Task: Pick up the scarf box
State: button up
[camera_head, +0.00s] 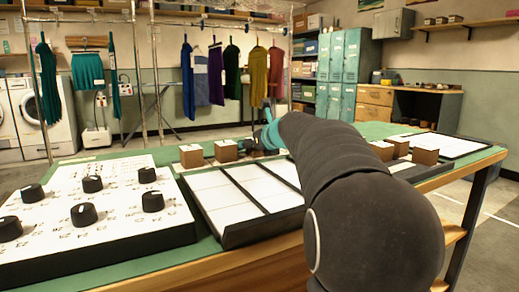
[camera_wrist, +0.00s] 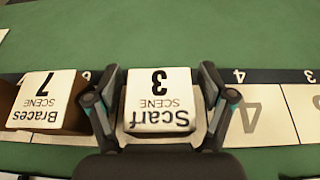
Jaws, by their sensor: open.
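The scarf box (camera_wrist: 160,96) is a small box with a white top reading "Scarf SCENE 3", upside down in the wrist view. My gripper (camera_wrist: 158,78) is open, with one dark, teal-marked finger on each side of the box. The box stands between the fingers; I cannot tell whether either finger touches it.
A brown box labelled "Braces SCENE 7" (camera_wrist: 46,100) stands close to the left finger. The head view shows a white-celled tray (camera_head: 232,238), a panel with black knobs (camera_head: 100,240), and more brown boxes (camera_head: 426,156) on the green table. Clothes hang behind.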

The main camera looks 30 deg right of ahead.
jog(key=c, duration=1.2)
